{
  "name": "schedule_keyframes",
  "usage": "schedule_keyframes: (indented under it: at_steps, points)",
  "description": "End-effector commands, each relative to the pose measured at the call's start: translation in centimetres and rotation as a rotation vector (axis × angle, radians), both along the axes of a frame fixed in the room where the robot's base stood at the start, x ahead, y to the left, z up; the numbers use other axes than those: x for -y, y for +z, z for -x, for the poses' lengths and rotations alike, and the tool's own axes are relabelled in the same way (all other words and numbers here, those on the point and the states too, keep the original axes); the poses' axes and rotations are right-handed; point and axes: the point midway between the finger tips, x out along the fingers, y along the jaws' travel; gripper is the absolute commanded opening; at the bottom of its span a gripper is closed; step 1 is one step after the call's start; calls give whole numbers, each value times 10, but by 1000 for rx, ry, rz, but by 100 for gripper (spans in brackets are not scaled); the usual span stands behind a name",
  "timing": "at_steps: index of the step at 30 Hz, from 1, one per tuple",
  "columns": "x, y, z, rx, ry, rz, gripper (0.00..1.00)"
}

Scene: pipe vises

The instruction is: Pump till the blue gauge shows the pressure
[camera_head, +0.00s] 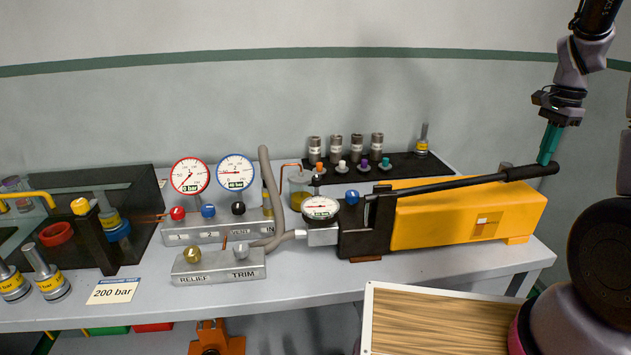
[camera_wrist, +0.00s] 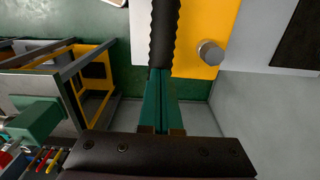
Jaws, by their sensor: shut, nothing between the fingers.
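The blue-rimmed gauge (camera_head: 236,172) stands on the grey valve block at the left of the pump; its needle and small label are too small to read surely. The yellow hand pump (camera_head: 440,222) lies on the bench. Its black lever (camera_head: 450,184) slopes gently up to the right and ends in a thick grip (camera_head: 535,170). My gripper (camera_head: 546,160) has green fingers, is shut and empty, and points down at the grip from above. In the wrist view the closed fingertips (camera_wrist: 163,72) meet or overlap the ribbed black grip (camera_wrist: 164,35); I cannot tell whether they touch it.
A red-rimmed gauge (camera_head: 190,176) and a white dial (camera_head: 320,207) stand nearby. A block marked RELIEF and TRIM (camera_head: 218,268) sits in front. A card (camera_head: 114,291) reads 200 bar. A wooden-topped board (camera_head: 440,320) lies in front.

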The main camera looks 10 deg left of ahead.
Motion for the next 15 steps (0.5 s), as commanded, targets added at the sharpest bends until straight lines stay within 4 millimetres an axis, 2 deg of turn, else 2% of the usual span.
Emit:
schedule_keyframes:
  at_steps: [8, 15]
  points:
    - [1, -1, 0, -1, 0, 1, 0]
    - [3, -19, 0, -2, -1, 1, 0]
